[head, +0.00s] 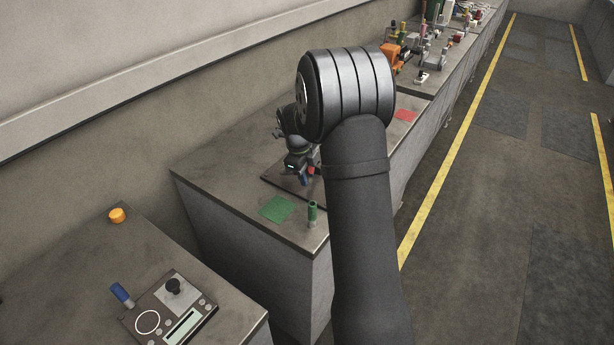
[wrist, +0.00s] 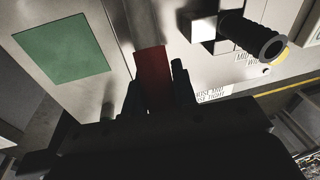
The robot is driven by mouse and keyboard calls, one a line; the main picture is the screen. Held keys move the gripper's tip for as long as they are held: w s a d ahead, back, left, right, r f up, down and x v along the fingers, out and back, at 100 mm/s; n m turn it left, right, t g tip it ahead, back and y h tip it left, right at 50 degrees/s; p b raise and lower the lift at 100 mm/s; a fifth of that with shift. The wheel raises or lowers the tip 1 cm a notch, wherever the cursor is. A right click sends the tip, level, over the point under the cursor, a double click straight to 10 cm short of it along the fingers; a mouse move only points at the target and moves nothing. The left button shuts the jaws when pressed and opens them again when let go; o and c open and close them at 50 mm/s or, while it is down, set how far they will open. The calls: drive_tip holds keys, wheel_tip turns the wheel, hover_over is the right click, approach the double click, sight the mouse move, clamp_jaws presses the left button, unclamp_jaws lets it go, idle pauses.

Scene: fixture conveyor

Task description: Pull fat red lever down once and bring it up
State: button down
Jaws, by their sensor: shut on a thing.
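The red lever (wrist: 152,72) shows in the wrist view as a flat, wide red bar standing between the two fingers of my gripper (wrist: 158,88). The fingers are shut on it, one on each side. In the head view my gripper (head: 305,172) is low over the dark base plate (head: 274,177) on the middle bench. A small patch of red shows beside the fingers there. My arm hides most of the lever and its mount in the head view, so I cannot tell its angle.
A green square (head: 277,208) and a green upright cylinder (head: 312,213) are at the near end of this bench. A dark ribbed handle (wrist: 250,35) is close to the right in the wrist view. A control box (head: 170,308) and orange knob (head: 117,215) are on the nearer bench.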

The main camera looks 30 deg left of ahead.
drive_tip(key=shift+a+r+h, duration=0.35)
drive_tip(key=shift+r+h, duration=0.35)
drive_tip(key=shift+h, duration=0.1)
drive_tip(key=c, duration=1.2)
unclamp_jaws()
drive_tip(key=shift+o, duration=0.2)
drive_tip(key=shift+r, duration=0.1)
drive_tip(key=v, duration=1.7)
drive_tip(key=shift+s+a, duration=0.1)
drive_tip(key=shift+a, duration=0.05)
drive_tip(key=x, duration=1.7)
